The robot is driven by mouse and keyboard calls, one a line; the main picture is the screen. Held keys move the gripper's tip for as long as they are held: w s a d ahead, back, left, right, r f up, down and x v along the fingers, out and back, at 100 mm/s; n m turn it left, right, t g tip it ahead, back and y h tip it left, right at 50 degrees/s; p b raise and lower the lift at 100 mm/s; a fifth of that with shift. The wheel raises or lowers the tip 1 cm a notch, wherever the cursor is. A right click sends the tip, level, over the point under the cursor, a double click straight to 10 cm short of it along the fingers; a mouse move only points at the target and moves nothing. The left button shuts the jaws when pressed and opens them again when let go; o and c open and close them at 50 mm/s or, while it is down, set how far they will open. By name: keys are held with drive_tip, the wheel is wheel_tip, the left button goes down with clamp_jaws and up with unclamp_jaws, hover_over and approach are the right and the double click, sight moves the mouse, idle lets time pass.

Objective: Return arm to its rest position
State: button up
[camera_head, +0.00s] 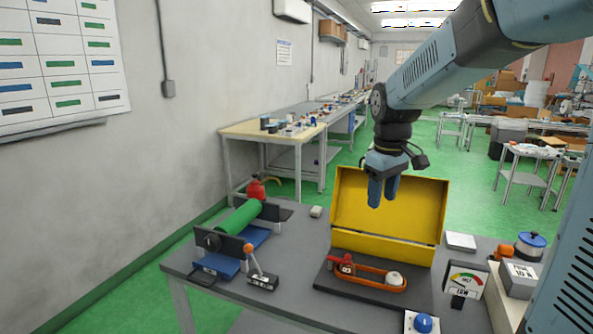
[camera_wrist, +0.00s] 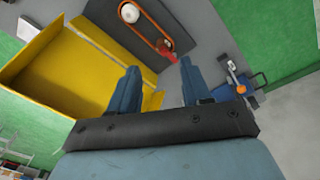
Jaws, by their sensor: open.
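My gripper (camera_head: 383,192) hangs from my blue arm with its fingers pointing down, in front of the raised lid of the yellow box (camera_head: 350,205) in the head view. In the wrist view my gripper (camera_wrist: 157,85) shows two blue fingers spread apart with nothing between them. The yellow box also shows at the left of the wrist view (camera_wrist: 60,75). Below my gripper, a belt unit (camera_head: 365,276) with an orange belt, a red part and a white pulley sits on a dark plate; it also shows at the top of the wrist view (camera_wrist: 152,25).
The grey table (camera_head: 300,250) also holds a green roller (camera_head: 237,217) on a blue base, a lever switch (camera_head: 260,268), a dial gauge (camera_head: 465,283), a blue button (camera_head: 424,322) and a blue-lidded pot (camera_head: 531,246). A grey wall stands at the left.

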drive_tip(key=s+d+r+m+t, duration=0.1)
drive_tip(key=s+d+m+t, duration=0.1)
drive_tip(key=s, duration=0.8)
drive_tip(key=s+d+r+m+t, duration=0.1)
drive_tip(key=s+m, duration=0.3)
drive_tip(key=s, duration=0.5)
drive_tip(key=shift+s+d+r+m+t, duration=0.35)
drive_tip(key=shift+r+m+t, duration=0.1)
drive_tip(key=shift+t, duration=0.25)
idle(1.4)
drive_tip(key=shift+c, duration=0.5)
